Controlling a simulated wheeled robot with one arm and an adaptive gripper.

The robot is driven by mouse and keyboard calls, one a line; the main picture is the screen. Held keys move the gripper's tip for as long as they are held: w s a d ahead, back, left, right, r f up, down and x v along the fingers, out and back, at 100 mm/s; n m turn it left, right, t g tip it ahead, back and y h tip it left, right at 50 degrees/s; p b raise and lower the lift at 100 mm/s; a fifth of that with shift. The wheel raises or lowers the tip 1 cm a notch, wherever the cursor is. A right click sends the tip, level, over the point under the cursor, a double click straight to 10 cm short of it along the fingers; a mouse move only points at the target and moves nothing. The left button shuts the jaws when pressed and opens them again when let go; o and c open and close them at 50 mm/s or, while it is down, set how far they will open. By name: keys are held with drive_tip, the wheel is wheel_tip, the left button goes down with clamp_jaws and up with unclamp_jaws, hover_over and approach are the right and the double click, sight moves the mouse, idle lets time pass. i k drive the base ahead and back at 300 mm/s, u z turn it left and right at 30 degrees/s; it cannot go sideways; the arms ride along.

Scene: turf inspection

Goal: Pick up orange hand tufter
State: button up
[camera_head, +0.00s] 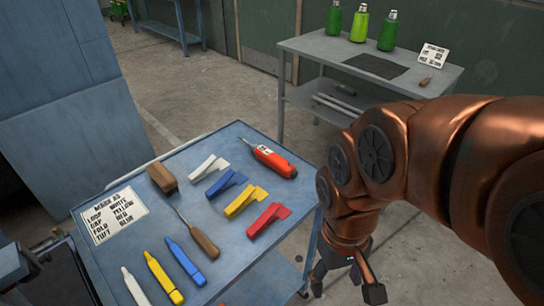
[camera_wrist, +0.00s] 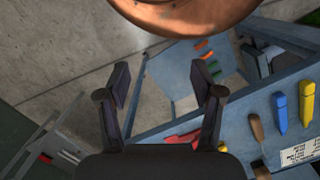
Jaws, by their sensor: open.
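The orange hand tufter (camera_head: 272,160) lies on the blue table at its far right corner, in the head view. It has an orange-red body with a light label and a thin metal tip pointing to the upper left. My gripper (camera_head: 345,284) hangs off the table's right side, lower than and apart from the tufter. In the wrist view my gripper (camera_wrist: 160,80) is open, with nothing between its fingers. A red shape (camera_wrist: 182,138) shows partly behind the right finger there; I cannot tell whether it is the tufter.
The blue table (camera_head: 225,139) also holds white, blue, yellow and red clips, markers, a wooden block (camera_head: 162,178), a wooden-handled tool (camera_head: 204,240) and a label card (camera_head: 112,214). A grey bench (camera_head: 300,45) with green bottles stands behind. Floor between them is clear.

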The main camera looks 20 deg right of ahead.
sight(279, 164)
drive_tip(key=z, duration=0.5)
drive_tip(key=k, duration=1.15)
drive_tip(key=u, duration=0.3)
drive_tip(key=i, duration=0.7)
drive_tip(key=u, duration=0.75)
